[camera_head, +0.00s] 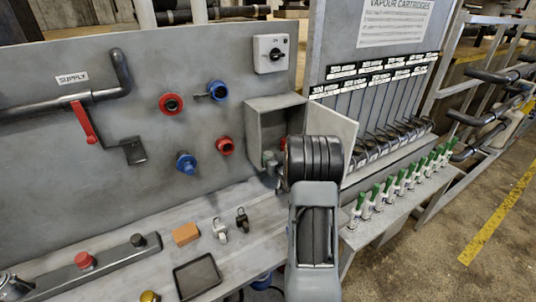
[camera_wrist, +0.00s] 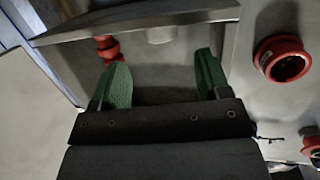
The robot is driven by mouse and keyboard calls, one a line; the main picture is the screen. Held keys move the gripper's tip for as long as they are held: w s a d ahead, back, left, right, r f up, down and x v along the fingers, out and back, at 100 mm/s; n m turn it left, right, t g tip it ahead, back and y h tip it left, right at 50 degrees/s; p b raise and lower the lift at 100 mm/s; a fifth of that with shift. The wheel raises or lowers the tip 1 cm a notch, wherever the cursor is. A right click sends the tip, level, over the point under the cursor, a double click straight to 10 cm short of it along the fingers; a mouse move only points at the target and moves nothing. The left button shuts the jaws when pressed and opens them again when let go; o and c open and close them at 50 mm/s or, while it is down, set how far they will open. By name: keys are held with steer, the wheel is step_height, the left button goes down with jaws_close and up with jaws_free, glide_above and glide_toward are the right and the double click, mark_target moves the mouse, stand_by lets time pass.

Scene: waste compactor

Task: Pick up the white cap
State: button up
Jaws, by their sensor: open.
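A pale, short cylinder (camera_wrist: 160,36), which looks like the white cap, shows in the wrist view inside an open grey box. Its upper part is cut off by the box edge. In the head view the open box (camera_head: 268,104) is on the back panel, with its door swung to the right; I cannot make out the cap there. My gripper (camera_wrist: 164,75) has two green fingers spread wide with nothing between them. The cylinder lies beyond the fingertips, roughly midway between them, and apart from them. In the head view my arm hides part of the box and most of the gripper.
A red fitting (camera_wrist: 107,47) is beside the cylinder in the box. The open door (camera_head: 333,129) stands near my arm. Red and blue sockets (camera_head: 186,164) stick out of the panel left of the box. Green-topped items (camera_head: 398,184) line a shelf at right.

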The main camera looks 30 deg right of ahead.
mark_target(268, 153)
steer(key=shift+p+x, duration=1.25)
steer(key=shift+x, duration=2.1)
steer(key=shift+a+f, duration=0.1)
steer(key=shift+a, duration=0.05)
steer(key=c, duration=1)
